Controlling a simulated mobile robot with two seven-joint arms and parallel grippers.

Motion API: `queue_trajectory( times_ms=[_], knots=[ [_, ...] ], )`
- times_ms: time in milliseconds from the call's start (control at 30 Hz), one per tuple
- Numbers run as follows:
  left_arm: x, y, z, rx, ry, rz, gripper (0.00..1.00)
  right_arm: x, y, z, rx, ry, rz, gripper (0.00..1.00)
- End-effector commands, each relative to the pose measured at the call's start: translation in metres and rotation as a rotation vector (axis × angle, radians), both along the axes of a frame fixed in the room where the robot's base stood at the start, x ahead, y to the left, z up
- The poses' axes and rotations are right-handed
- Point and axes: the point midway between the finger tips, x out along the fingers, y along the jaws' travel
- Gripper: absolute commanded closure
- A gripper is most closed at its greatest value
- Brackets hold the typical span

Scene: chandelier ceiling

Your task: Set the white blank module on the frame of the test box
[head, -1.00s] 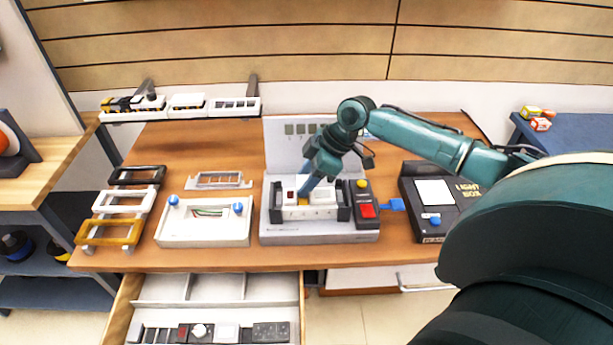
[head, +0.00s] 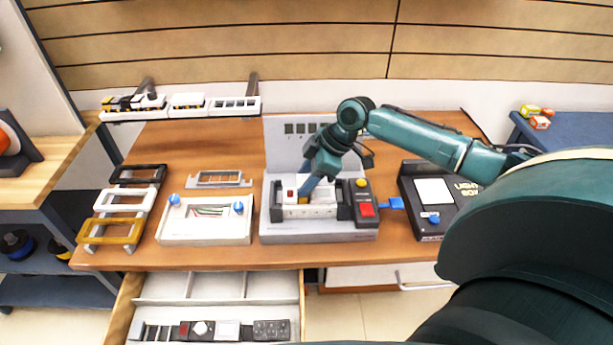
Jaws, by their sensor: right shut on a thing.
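The test box (head: 285,238) is a light grey unit with a raised back panel, near the middle of the workbench. The white frame (head: 312,212) sits in it between two dark clamps. A white module with a small red mark (head: 290,187) shows at the frame's left part. My right gripper (head: 305,192) points down at the middle of the frame, its blue fingers shut on a small piece. That piece is mostly hidden by the fingers, so I cannot tell whether it touches the frame. My left gripper is out of view.
A white wall box (head: 205,232) with blue knobs and several coloured frames (head: 110,232) stand left. A button box (head: 367,222) and black light box (head: 425,228) stand right. An open drawer (head: 190,288) below holds several modules. A rack (head: 180,112) is at the back.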

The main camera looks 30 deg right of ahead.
Motion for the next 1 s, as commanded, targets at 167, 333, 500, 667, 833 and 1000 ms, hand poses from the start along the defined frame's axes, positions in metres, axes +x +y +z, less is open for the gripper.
queue_trajectory(
  times_ms=[167,333,500,667,833,1000],
  knots=[
    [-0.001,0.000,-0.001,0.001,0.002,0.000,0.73,0.000,0.000,-0.002,0.000,0.000,0.000,0.81],
    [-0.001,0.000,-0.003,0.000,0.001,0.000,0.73,0.000,0.000,-0.007,0.001,-0.001,0.000,0.81],
    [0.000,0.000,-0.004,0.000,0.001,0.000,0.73,0.000,0.000,-0.012,0.001,-0.001,0.000,0.81],
    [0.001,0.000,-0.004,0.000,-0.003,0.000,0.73,0.000,0.000,-0.016,0.000,0.000,0.000,0.81],
    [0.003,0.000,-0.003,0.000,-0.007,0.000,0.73,0.000,0.000,-0.016,0.000,0.000,0.000,0.81],
    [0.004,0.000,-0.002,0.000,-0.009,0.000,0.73,0.000,0.000,-0.016,0.000,0.000,0.000,0.81]
  ],
)
